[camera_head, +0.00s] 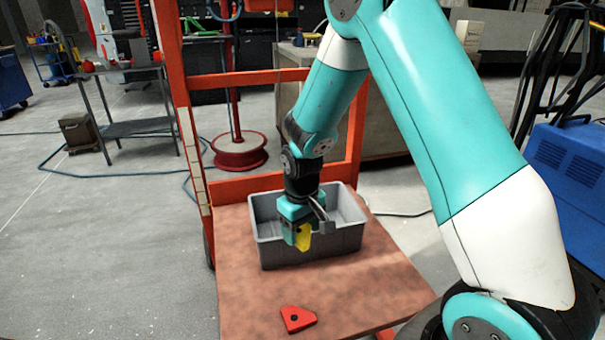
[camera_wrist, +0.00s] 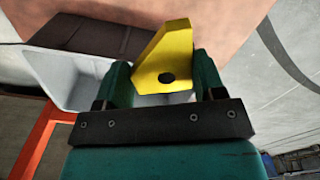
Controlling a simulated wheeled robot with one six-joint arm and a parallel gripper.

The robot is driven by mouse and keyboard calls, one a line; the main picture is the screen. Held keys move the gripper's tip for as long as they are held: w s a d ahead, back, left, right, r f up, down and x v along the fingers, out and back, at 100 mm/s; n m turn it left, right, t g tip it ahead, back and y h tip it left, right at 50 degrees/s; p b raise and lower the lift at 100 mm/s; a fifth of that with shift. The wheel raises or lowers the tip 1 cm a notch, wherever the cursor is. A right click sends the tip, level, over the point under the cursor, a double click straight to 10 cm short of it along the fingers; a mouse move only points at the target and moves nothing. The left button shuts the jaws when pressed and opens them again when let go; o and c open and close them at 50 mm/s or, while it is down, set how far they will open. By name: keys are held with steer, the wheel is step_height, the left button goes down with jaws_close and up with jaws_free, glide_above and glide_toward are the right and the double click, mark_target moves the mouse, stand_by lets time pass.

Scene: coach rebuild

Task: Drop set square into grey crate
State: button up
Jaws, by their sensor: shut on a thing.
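My gripper (camera_head: 303,232) is shut on a yellow set square (camera_head: 303,238), a flat angular piece with a dark hole. In the wrist view the yellow set square (camera_wrist: 165,65) sits between the two green fingers and sticks out past them. The grey crate (camera_head: 320,246) is an open box on the brown tabletop. In the head view my gripper overlaps the crate's opening and front wall; its exact height over the rim is hard to tell. In the wrist view the crate (camera_wrist: 62,75) shows at the left, partly hidden by a finger.
A red angular block (camera_head: 298,319) with a hole lies on the tabletop (camera_head: 240,290), in front of the crate. An orange frame (camera_head: 230,80) rises behind the crate. A blue machine (camera_head: 570,175) stands at the right. The tabletop left of the red block is clear.

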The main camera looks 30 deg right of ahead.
steer(key=w+d+r+n+p, duration=0.1)
steer(key=w+d+n+p, duration=0.2)
steer(key=w+d+n, duration=0.95)
step_height(320, 180, down, 6)
steer(key=w+a+n+b, duration=0.1)
steer(key=w+b, duration=0.1)
steer(key=b, duration=0.2)
steer(key=shift+r+b, duration=0.15)
steer(key=shift+b, duration=0.15)
steer(key=o, duration=1)
steer(key=shift+o, duration=0.2)
steer(key=shift+r, duration=0.1)
